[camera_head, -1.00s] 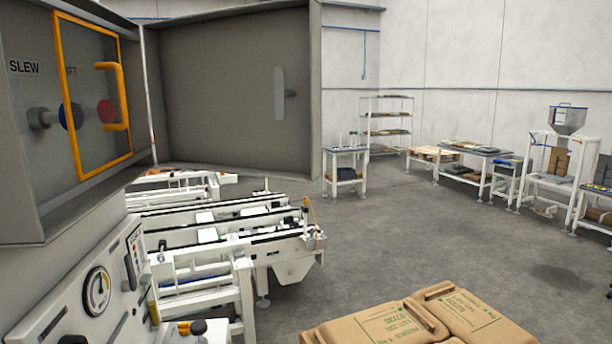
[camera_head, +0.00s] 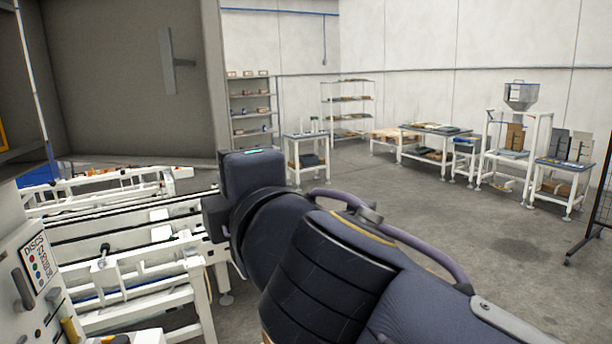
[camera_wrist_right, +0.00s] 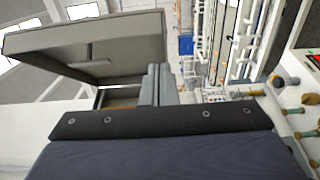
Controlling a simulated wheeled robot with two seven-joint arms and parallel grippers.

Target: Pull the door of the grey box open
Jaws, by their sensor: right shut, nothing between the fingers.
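The grey box (camera_head: 12,110) shows only in part at the left edge of the head view. Its door (camera_head: 115,120) is the large grey panel beside it, swung wide out from the box, with a flat pale handle (camera_head: 168,60) on the face toward me. The wrist view shows a big grey panel (camera_wrist_right: 120,38) at the upper left; I cannot tell for sure which part it is. My right gripper (camera_wrist_right: 159,84) is shut and empty, its two grey fingers side by side. In the head view my right arm ends below and right of the door. My left gripper is out of view.
A white conveyor frame (camera_head: 130,262) stands below the door. A control panel (camera_head: 38,262) with buttons is at the lower left. Shelves, tables and a hopper (camera_head: 521,96) stand along the far wall. The grey floor at the right is mostly clear.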

